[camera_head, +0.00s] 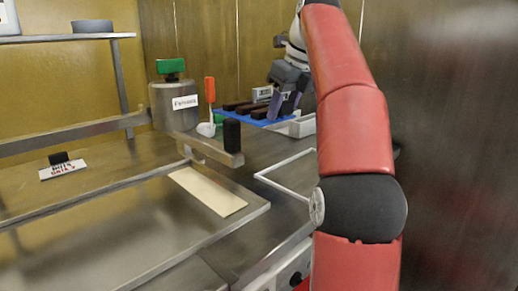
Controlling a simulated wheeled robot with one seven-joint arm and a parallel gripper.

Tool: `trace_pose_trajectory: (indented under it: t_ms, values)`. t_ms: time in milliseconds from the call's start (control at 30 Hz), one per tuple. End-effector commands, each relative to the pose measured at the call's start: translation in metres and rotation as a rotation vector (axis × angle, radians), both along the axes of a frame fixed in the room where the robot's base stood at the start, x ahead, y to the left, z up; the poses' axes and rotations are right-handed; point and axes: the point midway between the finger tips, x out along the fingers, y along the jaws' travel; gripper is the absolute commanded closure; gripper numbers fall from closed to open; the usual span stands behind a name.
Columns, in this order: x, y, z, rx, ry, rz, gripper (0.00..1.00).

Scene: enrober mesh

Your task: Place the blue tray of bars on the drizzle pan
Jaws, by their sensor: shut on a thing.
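The blue tray (223,114) is at the back centre, with several dark brown bars (237,104) lying on it. My gripper (280,107) is at the tray's right side, pointing down, and is shut on the tray. Its fingertips and the exact grip point are too small to make out. Part of the tray is hidden behind a black block and my gripper. I cannot tell for sure which surface is the drizzle pan; a shallow metal pan (120,240) with a raised rim lies in the left foreground.
A metal canister (172,106) with a green handle and an orange-handled tool (210,95) stand left of the tray. A black block (232,135) sits on a metal bar in front. A whitish box (302,126) is at the right.

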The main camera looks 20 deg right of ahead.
Motion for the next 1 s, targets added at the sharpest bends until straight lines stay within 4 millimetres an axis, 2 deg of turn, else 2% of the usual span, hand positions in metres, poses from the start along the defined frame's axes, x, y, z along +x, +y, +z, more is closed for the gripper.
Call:
trace_pose_trajectory:
  t_ms: [333, 600, 767, 1000]
  values:
    - [-0.002, 0.0, -0.04, 0.0, 0.002, -0.002, 0.93]
    - [-0.001, 0.0, -0.06, 0.0, 0.0, 0.0, 0.93]
    - [-0.001, 0.0, -0.086, 0.0, 0.001, -0.002, 0.93]
    - [-0.001, 0.0, -0.093, -0.001, -0.001, 0.0, 0.93]
